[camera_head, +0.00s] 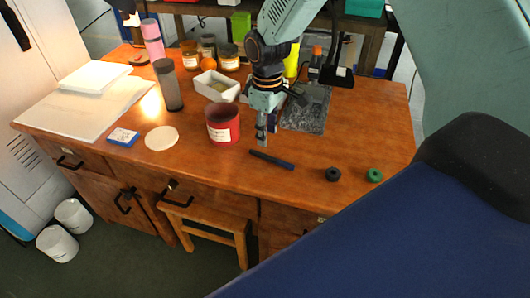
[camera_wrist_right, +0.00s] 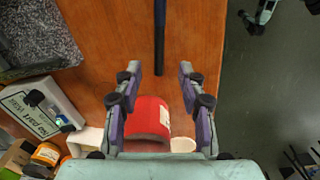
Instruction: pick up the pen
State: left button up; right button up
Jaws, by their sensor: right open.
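The pen (camera_head: 271,159) is a thin dark blue rod lying flat on the wooden desk (camera_head: 215,173), near its front edge and right of the red can. My right gripper (camera_head: 262,137) points down just behind the pen, its fingers apart. In the right wrist view the pen (camera_wrist_right: 160,35) runs down from the top edge, and its near end lies in line with the gap between the open fingertips (camera_wrist_right: 160,72). Nothing is held between the fingers. How high the fingertips are above the desk is hard to tell. My left gripper does not show.
The red can (camera_head: 223,135) stands close left of the gripper. A speckled grey plate (camera_head: 305,112) lies behind right. A black ring (camera_head: 333,174) and a green ring (camera_head: 375,175) lie to the right. A dark cylinder (camera_head: 168,85) stands left. Desk around the pen is clear.

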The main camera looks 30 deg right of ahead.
aim_at(269, 157)
jog(key=shift+w+d+f, duration=0.1)
jog(key=shift+w+f, duration=0.1)
jog(key=shift+f, duration=0.05)
jog(key=shift+d+f, duration=0.25)
jog(key=shift+f, duration=0.75)
jog(key=shift+s+a+f+b, duration=0.1)
jog(key=shift+s+f+b, duration=0.25)
jog(key=shift+f, duration=0.05)
notch_tip(269, 157, down, 5)
jog(key=shift+s+b, duration=0.1)
jog(key=shift+b, duration=0.4)
jog(key=shift+r, duration=0.15)
jog(key=shift+a, duration=0.1)
jog(key=shift+c, duration=0.6)
jog(key=c, duration=0.6)
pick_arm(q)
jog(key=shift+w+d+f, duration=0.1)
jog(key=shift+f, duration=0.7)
pick_arm(e)
grip_shut()
